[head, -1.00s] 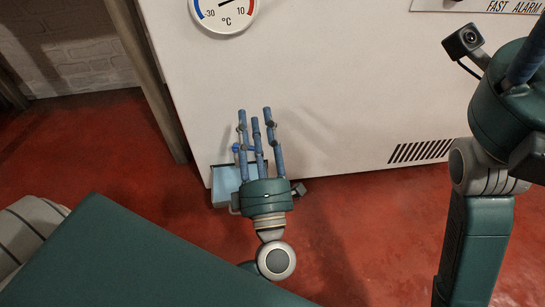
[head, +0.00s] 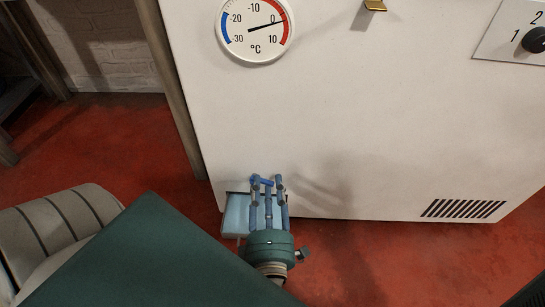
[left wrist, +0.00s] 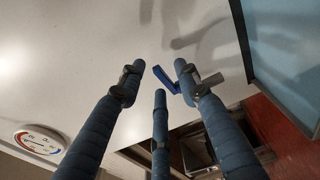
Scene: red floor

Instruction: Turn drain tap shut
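The drain tap's blue lever (head: 264,181) sits low on the white cabinet front, partly hidden by my fingers. In the left wrist view the lever (left wrist: 165,79) shows as a short slanted blue bar by the fingertips. My left gripper (head: 267,182) reaches toward the cabinet with its blue fingers spread around the lever. In the left wrist view the gripper (left wrist: 159,75) is open, with the lever between the fingers and closest to the right one. I cannot tell whether a finger touches it. My right gripper is out of view.
A pale blue tray (head: 233,220) stands on the red floor below the tap, beside my left gripper. The white cabinet (head: 400,120) carries a round thermometer (head: 254,30), a vent grille (head: 463,208) and a black dial (head: 535,40). A wooden post (head: 172,90) stands left.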

